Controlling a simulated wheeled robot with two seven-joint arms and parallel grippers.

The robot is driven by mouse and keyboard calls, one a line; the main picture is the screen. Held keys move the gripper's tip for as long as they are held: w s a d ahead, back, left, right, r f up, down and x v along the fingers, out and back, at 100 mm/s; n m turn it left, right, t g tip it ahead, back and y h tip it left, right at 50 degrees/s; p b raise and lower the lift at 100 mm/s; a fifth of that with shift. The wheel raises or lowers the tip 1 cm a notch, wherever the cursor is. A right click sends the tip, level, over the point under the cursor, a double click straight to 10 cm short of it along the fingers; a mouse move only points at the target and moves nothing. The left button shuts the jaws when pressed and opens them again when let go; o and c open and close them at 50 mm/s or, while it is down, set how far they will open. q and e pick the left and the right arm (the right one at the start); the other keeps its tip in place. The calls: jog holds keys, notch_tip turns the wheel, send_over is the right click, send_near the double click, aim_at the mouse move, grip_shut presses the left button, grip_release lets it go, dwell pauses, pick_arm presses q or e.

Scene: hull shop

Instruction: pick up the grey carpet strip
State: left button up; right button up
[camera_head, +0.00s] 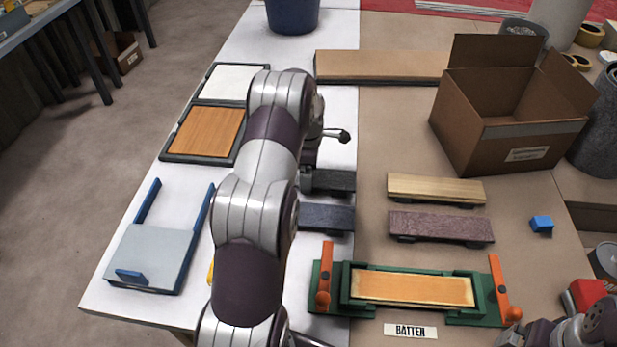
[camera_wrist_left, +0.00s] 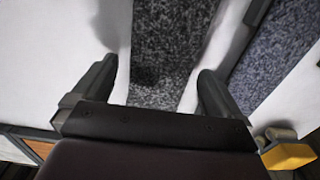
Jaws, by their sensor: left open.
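The grey carpet strip (camera_head: 333,181) is a dark, speckled piece lying near the seam between the white and brown table surfaces, partly hidden by my left arm in the head view. In the left wrist view the strip (camera_wrist_left: 165,50) runs between the two fingers of my left gripper (camera_wrist_left: 155,88). The gripper is open, with one finger at each side of the strip and white surface showing beside it. I cannot tell how far the fingers are above the table.
A blue-grey strip (camera_head: 326,217) lies just nearer and shows close to the right finger (camera_wrist_left: 275,55). A pale wood strip (camera_head: 437,188) and a purplish strip (camera_head: 440,226) lie to the right. A green fixture (camera_head: 335,283) stands in front; an open cardboard box (camera_head: 500,145) stands behind right.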

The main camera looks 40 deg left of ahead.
pick_arm(q)
jog(key=shift+s, duration=0.1)
jog(key=shift+c, duration=0.7)
jog(key=c, duration=0.9)
jog(key=shift+r, duration=0.1)
jog(key=shift+c, duration=0.2)
